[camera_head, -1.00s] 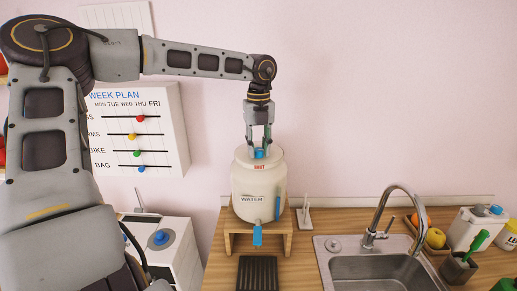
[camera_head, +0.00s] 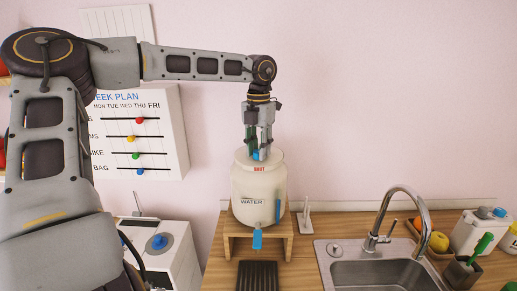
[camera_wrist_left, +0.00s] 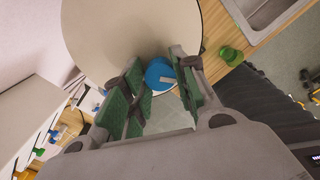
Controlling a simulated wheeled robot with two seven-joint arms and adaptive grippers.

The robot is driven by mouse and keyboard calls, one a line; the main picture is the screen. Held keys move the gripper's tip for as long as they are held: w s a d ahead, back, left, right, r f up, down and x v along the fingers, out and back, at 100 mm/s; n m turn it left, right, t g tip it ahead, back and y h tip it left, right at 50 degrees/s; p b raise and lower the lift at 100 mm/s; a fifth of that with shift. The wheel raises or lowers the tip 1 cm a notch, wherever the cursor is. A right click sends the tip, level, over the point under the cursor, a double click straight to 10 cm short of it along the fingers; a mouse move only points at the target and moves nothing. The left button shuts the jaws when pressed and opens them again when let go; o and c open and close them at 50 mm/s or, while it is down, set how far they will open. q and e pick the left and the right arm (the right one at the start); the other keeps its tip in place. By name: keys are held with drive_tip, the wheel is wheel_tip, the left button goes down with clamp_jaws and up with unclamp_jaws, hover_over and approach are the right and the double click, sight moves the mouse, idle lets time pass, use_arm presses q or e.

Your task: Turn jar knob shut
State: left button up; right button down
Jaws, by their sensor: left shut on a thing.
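A cream water jar (camera_head: 258,185) labelled WATER stands upright on a small wooden stand (camera_head: 286,243). Its round lid has a blue knob (camera_head: 257,156) on top with red writing beside it. My left gripper (camera_head: 258,151) comes down from above and is shut on the knob. In the left wrist view the blue knob (camera_wrist_left: 159,75) shows between the two green-padded fingers, over the pale lid (camera_wrist_left: 110,35). A blue tap (camera_head: 257,239) hangs at the jar's lower front. My right gripper is not in view.
A sink (camera_head: 372,272) with a tall faucet (camera_head: 402,213) is to the right. A fruit tray, a white container and a green-handled brush stand at the far right. A dark grate (camera_head: 257,275) lies before the stand. A week-plan board (camera_head: 140,130) is behind my arm.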

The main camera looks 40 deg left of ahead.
use_arm(q)
drive_tip(key=m, duration=0.6)
drive_tip(key=shift+m, duration=0.3)
idle(0.4)
drive_tip(key=o, duration=1)
drive_tip(key=shift+r, duration=6)
